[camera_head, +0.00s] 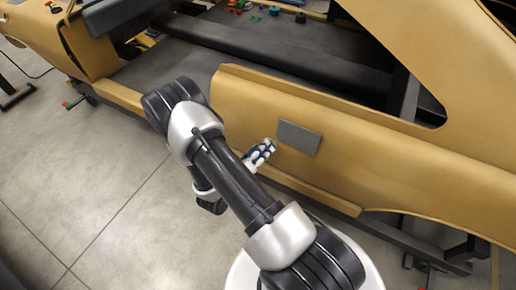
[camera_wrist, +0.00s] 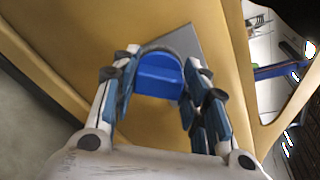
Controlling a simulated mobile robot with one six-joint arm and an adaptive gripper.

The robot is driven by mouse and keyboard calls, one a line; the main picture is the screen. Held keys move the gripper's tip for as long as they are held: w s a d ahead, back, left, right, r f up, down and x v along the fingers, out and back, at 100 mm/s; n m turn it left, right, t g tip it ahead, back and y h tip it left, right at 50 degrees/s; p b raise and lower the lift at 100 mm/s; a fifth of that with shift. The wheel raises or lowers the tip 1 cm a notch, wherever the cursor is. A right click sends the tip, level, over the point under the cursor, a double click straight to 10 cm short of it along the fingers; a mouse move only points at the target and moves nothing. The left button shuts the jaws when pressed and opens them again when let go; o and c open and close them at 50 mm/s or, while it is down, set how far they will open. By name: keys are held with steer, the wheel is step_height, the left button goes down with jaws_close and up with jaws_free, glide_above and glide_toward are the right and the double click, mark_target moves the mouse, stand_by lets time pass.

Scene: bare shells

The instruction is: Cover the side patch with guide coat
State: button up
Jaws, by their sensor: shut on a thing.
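The side patch (camera_head: 299,138) is a plain grey rectangle on the tan car body side. In the wrist view the patch (camera_wrist: 188,48) shows partly behind what I hold. My gripper (camera_head: 264,150) is just left of the patch in the head view, its fingers pointing toward the panel. In the wrist view my gripper (camera_wrist: 160,76) is shut on a blue applicator (camera_wrist: 158,78) with a dark rounded edge at its far side. Whether the applicator touches the panel I cannot tell. The applicator is mostly hidden by my fingers in the head view.
The tan car shell (camera_head: 250,98) stands on a dark frame (camera_head: 455,250), with a large opening above the patch. Small coloured items (camera_head: 275,10) lie beyond the shell at the top. The grey tiled floor (camera_head: 100,190) on the left is mostly clear.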

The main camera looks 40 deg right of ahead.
steer(key=shift+w+a+f+n+t, duration=0.15)
steer(key=shift+w+f+n+t, duration=0.1)
steer(key=shift+w+n+t, duration=0.25)
steer(key=shift+b+x, duration=0.55)
steer(key=shift+x, duration=2.35)
steer(key=shift+b+x, duration=0.3)
steer(key=shift+x, duration=0.5)
steer(key=shift+s, duration=0.1)
steer(key=shift+s+d+r+p, duration=0.1)
steer(key=shift+s+d, duration=0.95)
steer(key=shift+s, duration=1.55)
steer(key=shift+s+d+f+p, duration=0.1)
steer(key=shift+s+d, duration=0.95)
steer(key=shift+s, duration=1.55)
steer(key=shift+s+d+r+p, duration=0.1)
steer(key=shift+s+d, duration=0.95)
steer(key=shift+s, duration=1.55)
steer(key=shift+a, duration=0.1)
steer(key=shift+w, duration=0.1)
steer(key=shift+w+a, duration=0.4)
steer(key=shift+w, duration=0.6)
steer(key=shift+w+a, duration=0.4)
steer(key=shift+w, duration=0.65)
steer(key=shift+w+a, duration=0.45)
steer(key=shift+w, duration=0.55)
